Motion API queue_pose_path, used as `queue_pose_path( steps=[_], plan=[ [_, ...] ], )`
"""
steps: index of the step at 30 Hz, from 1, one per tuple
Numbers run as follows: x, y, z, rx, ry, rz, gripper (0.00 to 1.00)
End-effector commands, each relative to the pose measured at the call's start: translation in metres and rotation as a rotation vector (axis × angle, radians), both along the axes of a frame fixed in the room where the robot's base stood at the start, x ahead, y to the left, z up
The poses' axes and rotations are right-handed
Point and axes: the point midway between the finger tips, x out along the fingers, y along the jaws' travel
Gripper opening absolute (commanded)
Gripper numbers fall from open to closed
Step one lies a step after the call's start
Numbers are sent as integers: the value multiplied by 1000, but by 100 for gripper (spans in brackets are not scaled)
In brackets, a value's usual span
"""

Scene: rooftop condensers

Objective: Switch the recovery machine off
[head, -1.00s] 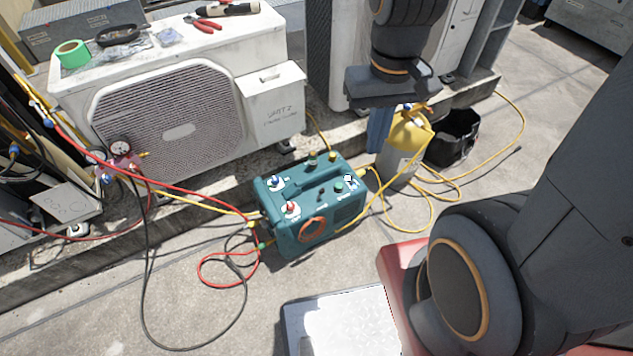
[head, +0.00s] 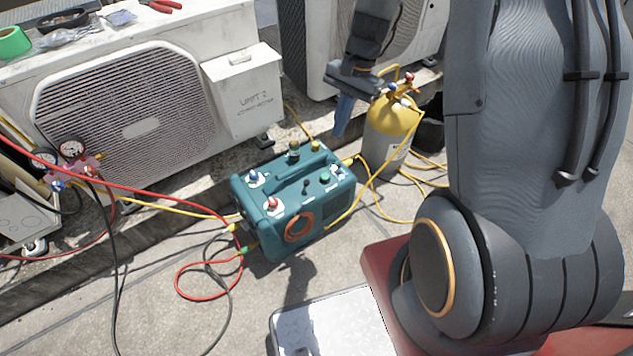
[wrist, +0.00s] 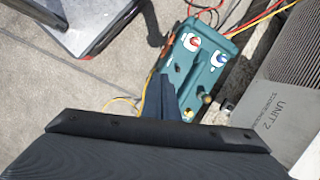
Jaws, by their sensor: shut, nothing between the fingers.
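The recovery machine (head: 293,203) is a teal box on the concrete in the middle of the head view. Its top carries a blue knob, a red knob, a small dark toggle switch (head: 306,187) and a green button-like part (head: 325,178). The wrist view shows the machine (wrist: 196,68) beyond the fingers. My gripper (head: 341,118) is shut and empty, above and behind the machine's right end in the head view, apart from it. In the wrist view my gripper's fingers (wrist: 158,97) cover part of the machine's top, so I cannot make out the switch's position.
A yellow-topped cylinder (head: 392,125) stands right of the machine with yellow hoses around it. The condenser labelled Unit 2 (head: 130,110) stands behind. Red and black hoses and gauges (head: 70,150) lie left. A white-topped case (head: 330,322) is in front.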

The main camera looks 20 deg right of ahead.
Motion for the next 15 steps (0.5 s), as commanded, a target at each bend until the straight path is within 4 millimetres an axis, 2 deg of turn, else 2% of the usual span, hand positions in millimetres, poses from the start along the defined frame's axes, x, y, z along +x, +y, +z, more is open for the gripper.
queue_pose_path(
  steps=[1, 6, 10, 12, 15],
  plan=[
    [17, -8, -39, 17, 26, -78, 0],
    [55, -26, -121, 67, 94, -316, 0],
    [73, -37, -166, 94, 132, -444, 0],
    [79, -40, -181, 105, 146, -489, 0],
    [83, -43, -193, 113, 157, -526, 0]
  ],
)
